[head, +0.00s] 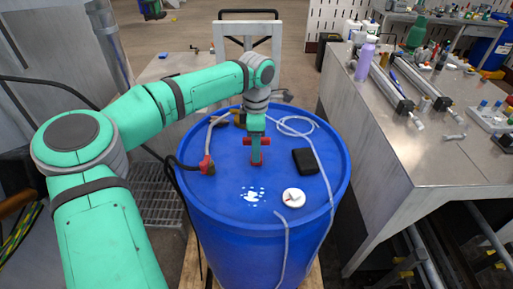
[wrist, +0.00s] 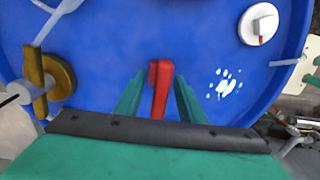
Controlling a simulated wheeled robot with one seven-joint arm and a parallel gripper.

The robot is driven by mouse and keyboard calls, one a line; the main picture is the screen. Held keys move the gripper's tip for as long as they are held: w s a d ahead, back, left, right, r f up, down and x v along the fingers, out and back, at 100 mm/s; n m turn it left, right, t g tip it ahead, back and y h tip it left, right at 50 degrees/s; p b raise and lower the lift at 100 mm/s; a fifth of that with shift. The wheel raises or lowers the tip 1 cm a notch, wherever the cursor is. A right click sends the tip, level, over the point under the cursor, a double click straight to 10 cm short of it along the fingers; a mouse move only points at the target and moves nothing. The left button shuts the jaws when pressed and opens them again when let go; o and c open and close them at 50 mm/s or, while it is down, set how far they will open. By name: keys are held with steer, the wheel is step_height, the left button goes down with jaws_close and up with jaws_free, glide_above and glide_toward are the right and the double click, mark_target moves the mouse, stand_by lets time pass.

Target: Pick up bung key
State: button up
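A red tool, which I take to be the bung key (wrist: 161,88), stands on the blue drum's lid (head: 225,185). In the head view the red key (head: 265,143) shows beside and below my gripper, partly hidden by it. My gripper (head: 257,158) points down over the lid. In the wrist view its two green fingers (wrist: 157,98) are apart, one on each side of the red key. Blue lid shows between the left finger and the key; the right finger is very close to it. I cannot tell whether it touches.
On the lid are a black box (head: 305,161), a white cap (head: 294,198), a white splash (head: 254,195), a red valve fitting (head: 207,165), a brass fitting (wrist: 52,78) and a clear hose (head: 325,180). A metal workbench (head: 400,150) stands to the right.

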steer(key=shift+f, duration=0.2)
jaws_close()
steer(key=shift+r, duration=0.2)
